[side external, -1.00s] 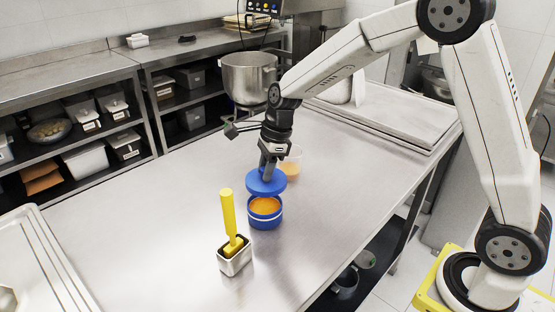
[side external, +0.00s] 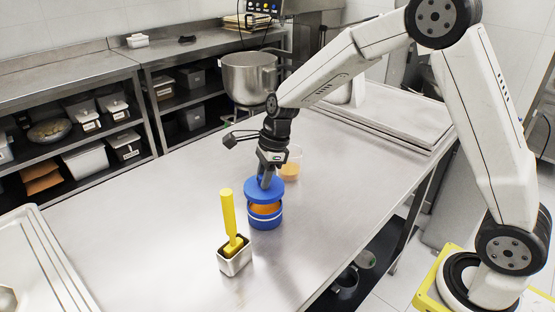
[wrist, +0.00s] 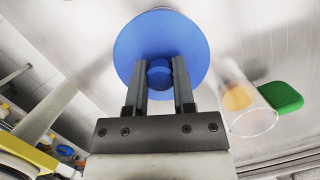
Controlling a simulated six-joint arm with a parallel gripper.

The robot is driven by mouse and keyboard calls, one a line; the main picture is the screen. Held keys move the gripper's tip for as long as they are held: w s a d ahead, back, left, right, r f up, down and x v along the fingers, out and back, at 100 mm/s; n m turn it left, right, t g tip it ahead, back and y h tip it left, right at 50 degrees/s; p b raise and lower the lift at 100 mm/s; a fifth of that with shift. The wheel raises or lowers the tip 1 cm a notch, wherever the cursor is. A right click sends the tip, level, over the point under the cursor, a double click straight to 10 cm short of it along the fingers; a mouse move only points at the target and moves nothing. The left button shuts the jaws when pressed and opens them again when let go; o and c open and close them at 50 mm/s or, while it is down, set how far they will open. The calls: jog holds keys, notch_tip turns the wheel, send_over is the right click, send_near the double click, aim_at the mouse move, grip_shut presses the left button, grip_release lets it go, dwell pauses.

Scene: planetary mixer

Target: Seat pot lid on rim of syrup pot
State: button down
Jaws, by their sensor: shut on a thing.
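The blue pot lid (side external: 264,189) is a round disc with a knob (wrist: 159,73) in its middle. My gripper (side external: 266,178) is shut on that knob, and in the wrist view its fingers (wrist: 160,85) stand on both sides of it. The blue syrup pot (side external: 265,219) with a white band stands on the steel table, with orange syrup (side external: 265,209) showing under the lid. The lid hangs just above the pot, roughly over it, with a gap visible at the front. In the wrist view the lid hides the pot.
A yellow-handled tool (side external: 229,215) stands in a small metal holder (side external: 235,258) in front of the pot. A clear cup (side external: 290,165) with orange contents is behind it. A green object (wrist: 282,96) lies beside the cup. A mixer bowl (side external: 249,78) stands farther back.

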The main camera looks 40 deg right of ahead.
aim_at(264, 192)
jog(key=shift+f, duration=1.45)
jog(key=shift+f, duration=1.05)
dwell(0.8)
jog(key=shift+c, duration=1.8)
grip_release()
jog(key=shift+r, duration=0.1)
jog(key=shift+v, duration=3.8)
jog(key=shift+d, duration=0.1)
